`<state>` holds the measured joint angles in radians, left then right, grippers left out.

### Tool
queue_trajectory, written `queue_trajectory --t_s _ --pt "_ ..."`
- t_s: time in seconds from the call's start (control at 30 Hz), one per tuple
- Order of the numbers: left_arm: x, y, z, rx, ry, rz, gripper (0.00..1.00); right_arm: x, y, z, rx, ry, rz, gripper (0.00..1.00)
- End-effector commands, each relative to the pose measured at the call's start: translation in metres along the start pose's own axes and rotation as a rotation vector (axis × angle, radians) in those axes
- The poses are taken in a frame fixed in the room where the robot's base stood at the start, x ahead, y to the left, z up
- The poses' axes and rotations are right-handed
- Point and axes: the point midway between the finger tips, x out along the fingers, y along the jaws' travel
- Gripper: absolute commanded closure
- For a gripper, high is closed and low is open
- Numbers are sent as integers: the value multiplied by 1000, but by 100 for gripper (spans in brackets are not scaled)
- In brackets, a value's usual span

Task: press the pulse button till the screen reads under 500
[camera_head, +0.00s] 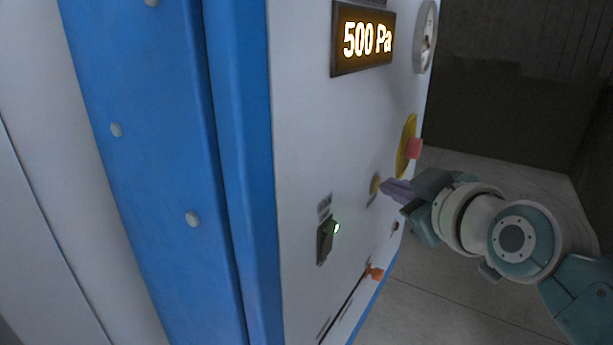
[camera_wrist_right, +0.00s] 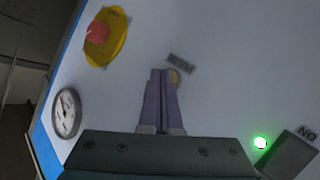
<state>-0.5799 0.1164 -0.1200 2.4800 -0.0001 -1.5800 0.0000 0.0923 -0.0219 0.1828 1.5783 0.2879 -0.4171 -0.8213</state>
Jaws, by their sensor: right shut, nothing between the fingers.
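The screen (camera_head: 363,40) on the white panel reads 500 Pa in lit digits. The pulse button appears to be the small round yellowish button (camera_head: 375,184) on the panel; it also shows partly behind my fingertips in the right wrist view (camera_wrist_right: 174,78). My right gripper (camera_head: 386,187) is shut and empty, its purple fingers pointing at the panel with the tips at or very close to this button. I cannot tell whether they touch it. In the right wrist view the closed fingertips (camera_wrist_right: 162,74) overlap the button's left side. My left gripper is not in view.
A red emergency stop on a yellow disc (camera_head: 408,148) sits close above my right gripper. A black switch (camera_head: 325,241) with a green light is lower left. An orange-red knob (camera_head: 374,273) is below. A round gauge (camera_wrist_right: 66,113) shows in the wrist view. Floor is open at right.

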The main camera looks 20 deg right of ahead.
Motion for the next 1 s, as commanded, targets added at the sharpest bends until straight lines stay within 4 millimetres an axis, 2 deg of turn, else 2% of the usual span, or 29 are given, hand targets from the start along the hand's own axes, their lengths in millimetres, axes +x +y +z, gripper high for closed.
queue_trajectory --t_s 0.53,1.0 --pt "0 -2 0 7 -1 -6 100 1 -1 -2 0 2 0 100" --pt "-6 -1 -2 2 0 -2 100 -10 7 6 0 1 0 100"
